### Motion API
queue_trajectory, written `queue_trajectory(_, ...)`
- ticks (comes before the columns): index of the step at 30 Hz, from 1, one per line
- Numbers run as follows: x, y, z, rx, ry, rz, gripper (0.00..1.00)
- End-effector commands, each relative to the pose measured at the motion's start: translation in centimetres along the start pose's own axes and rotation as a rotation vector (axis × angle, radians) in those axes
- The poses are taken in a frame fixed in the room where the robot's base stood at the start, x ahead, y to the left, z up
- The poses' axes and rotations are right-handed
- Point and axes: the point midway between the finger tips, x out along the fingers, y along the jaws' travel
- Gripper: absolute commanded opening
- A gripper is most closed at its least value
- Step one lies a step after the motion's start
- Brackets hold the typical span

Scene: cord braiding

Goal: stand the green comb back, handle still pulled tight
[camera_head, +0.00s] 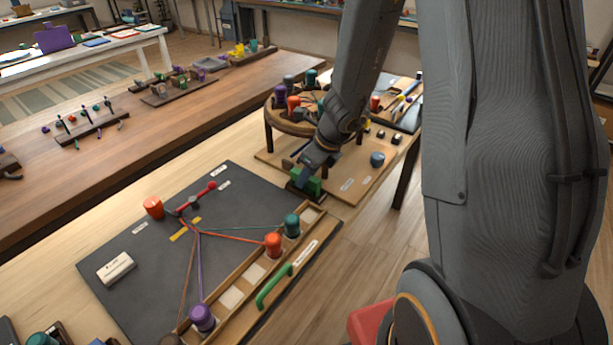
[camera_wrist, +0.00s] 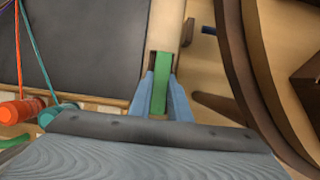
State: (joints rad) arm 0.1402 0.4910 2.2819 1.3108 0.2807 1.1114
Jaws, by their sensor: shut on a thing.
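My gripper (camera_head: 304,177) is shut on a green piece (camera_head: 314,186), which I take for the green comb, at the far right corner of the dark board. In the wrist view the blue-grey fingers (camera_wrist: 161,88) close on both sides of the green comb (camera_wrist: 161,70). A pale wooden part shows around its far end. Most of the comb is hidden, so I cannot tell whether it touches its support. A red handle (camera_head: 212,185) with dark fittings lies at the back of the braiding board (camera_head: 150,235), where the cords meet. The cords look straight.
Teal (camera_head: 292,225), orange (camera_head: 273,243) and purple (camera_head: 202,317) bobbins stand along the wooden rail. A curved green bar (camera_head: 273,287) sits on its front side. A round wooden stand (camera_head: 283,124) with more bobbins is close beside my gripper. A white block (camera_head: 116,268) lies on the board.

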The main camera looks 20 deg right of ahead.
Motion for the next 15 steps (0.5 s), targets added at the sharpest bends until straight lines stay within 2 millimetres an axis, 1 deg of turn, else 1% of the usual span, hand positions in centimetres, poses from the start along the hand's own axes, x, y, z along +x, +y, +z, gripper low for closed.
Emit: queue_trajectory(15, 0.47, -0.01, -0.19, 0.0, 0.0, 0.0, 0.0)
